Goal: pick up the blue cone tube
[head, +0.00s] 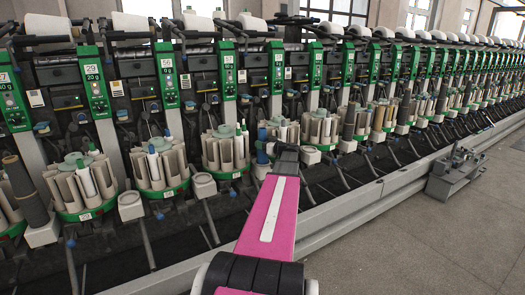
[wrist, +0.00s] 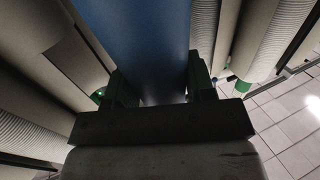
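The blue cone tube (wrist: 145,40) fills the middle of the wrist view. It runs from the top edge down between the two dark green fingers of my gripper (wrist: 163,82). I see no clear gap on either side, but I cannot tell whether the fingers press on it. Its lower end is hidden by the gripper. In the head view, my gripper (head: 277,147) is beside a tube cluster at the winder. A small blue part (head: 262,157) shows just left of it, and most of the tube there is hidden.
Pale tubes crowd both sides, including a ribbed one (wrist: 265,35) close on the right. Clusters of tubes in green trays (head: 228,173) line the cone winder. A grey metal device (head: 457,175) stands at the right. The floor (head: 420,240) in front is clear.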

